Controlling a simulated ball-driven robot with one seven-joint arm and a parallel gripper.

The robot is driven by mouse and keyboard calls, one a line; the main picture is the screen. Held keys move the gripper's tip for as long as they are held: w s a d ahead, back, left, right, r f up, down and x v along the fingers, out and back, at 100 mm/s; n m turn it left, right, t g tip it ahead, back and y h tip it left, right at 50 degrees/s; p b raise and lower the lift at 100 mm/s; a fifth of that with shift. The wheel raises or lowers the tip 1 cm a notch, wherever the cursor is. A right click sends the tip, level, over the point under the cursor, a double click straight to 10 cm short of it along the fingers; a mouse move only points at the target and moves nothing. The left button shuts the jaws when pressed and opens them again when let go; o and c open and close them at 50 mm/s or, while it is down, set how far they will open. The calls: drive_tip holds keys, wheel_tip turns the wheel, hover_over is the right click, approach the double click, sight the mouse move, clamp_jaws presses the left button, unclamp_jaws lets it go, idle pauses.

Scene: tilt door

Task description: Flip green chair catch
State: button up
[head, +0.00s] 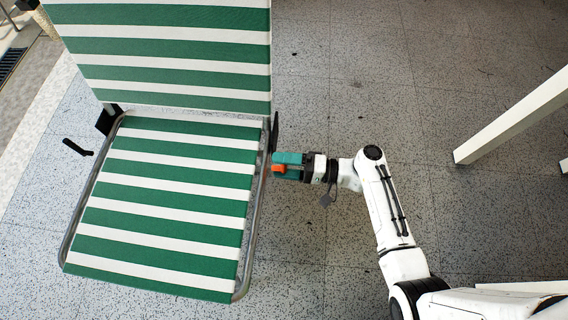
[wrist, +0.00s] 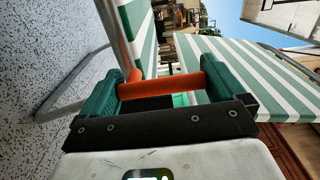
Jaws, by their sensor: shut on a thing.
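The green-and-white striped chair (head: 165,205) stands at the left in the head view, its back panel (head: 170,50) raised behind the seat. A dark hinge piece (head: 274,133) sits at the right joint of seat and back. My gripper (head: 279,168) is beside the seat's right edge, just in front of that piece. Its teal fingers are shut on an orange bar (head: 279,170), apparently the catch lever. In the wrist view the orange bar (wrist: 160,88) spans between the fingers of my gripper (wrist: 165,90). Its link to the hinge is hidden.
A matching black lever (head: 77,147) sticks out at the chair's left joint. The metal seat frame (head: 248,245) runs close to my gripper. A white beam and leg (head: 510,118) stand at the right. Speckled floor (head: 345,75) is clear behind my arm.

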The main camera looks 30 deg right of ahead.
drive_tip(key=o, duration=1.1)
drive_tip(key=p+v, duration=0.1)
drive_tip(key=v, duration=1)
drive_tip(key=shift+p, duration=0.4)
drive_tip(key=s+a+f+n+g+h, duration=0.3)
drive_tip(key=s+n+g+h, duration=0.35)
drive_tip(key=s+g, duration=0.35)
drive_tip(key=s+d+r+h, duration=0.3)
drive_tip(key=d+r+h, duration=0.2)
drive_tip(key=r+h, duration=0.4)
wheel_tip(320, 180, up, 32)
drive_tip(key=y+p, duration=0.1)
drive_tip(key=p, duration=3)
drive_tip(key=shift+a+f, duration=0.2)
